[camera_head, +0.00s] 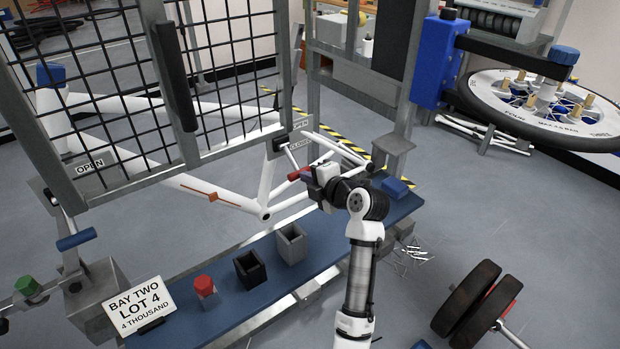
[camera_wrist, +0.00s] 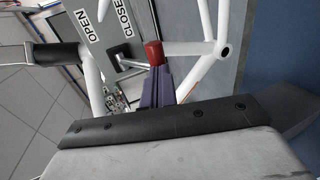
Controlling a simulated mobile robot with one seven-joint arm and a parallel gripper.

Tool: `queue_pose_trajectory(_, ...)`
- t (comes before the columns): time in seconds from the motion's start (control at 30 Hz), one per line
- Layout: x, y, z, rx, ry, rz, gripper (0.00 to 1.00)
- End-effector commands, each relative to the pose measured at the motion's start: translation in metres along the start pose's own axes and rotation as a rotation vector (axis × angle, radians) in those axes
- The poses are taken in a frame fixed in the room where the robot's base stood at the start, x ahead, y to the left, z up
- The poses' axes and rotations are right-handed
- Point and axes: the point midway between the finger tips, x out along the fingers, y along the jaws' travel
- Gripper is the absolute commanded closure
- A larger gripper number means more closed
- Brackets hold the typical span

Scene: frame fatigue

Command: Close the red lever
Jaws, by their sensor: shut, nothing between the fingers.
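The red lever's handle (camera_head: 294,175) hangs at the lower end of a thin metal arm, below a grey plate (camera_head: 278,144) with OPEN and CLOSED labels. In the wrist view the red handle (camera_wrist: 154,53) is just beyond my fingertips, with the plate's OPEN (camera_wrist: 86,26) and CLOSED (camera_wrist: 123,15) labels to its upper left. My gripper (camera_head: 307,176) is shut and empty, right beside the handle. Its purple fingers (camera_wrist: 158,80) meet the handle's near end in the wrist view; I cannot tell whether they touch it.
A white bicycle frame (camera_head: 225,197) stands behind a mesh gate (camera_head: 227,60), with tubes close to the lever. A blue bench (camera_head: 213,298) below bears a black cup (camera_head: 250,270), a grey cup (camera_head: 291,244) and a red-topped block (camera_head: 205,288).

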Motion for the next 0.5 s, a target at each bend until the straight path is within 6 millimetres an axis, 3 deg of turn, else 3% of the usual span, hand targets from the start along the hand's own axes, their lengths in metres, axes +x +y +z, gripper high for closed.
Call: queue_pose_trajectory(0.5, -0.0011, 0.0046, -0.0004, -0.002, 0.001, 0.001, 1.0)
